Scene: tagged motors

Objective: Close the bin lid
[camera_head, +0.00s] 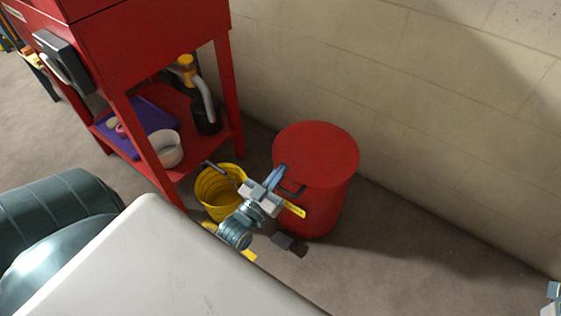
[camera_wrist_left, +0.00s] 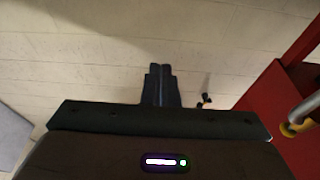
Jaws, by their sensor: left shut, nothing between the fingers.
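The red bin (camera_head: 312,205) stands on the floor against the wall in the head view. Its round red lid (camera_head: 315,152) lies flat over the top; no opening shows from here. My left gripper (camera_head: 279,172) is at the bin's left front edge, close to the rim; I cannot tell whether it touches. In the left wrist view its fingers (camera_wrist_left: 160,84) are together with nothing between them. A small part of my right arm shows at the right edge of the head view, but its gripper cannot be made out.
A yellow bucket (camera_head: 219,190) stands just left of the bin. A red workbench (camera_head: 150,50) is at the left, with a purple tray (camera_head: 150,120), a white bowl (camera_head: 167,150) and a black container (camera_head: 207,122) on its lower shelf. The floor right of the bin is clear.

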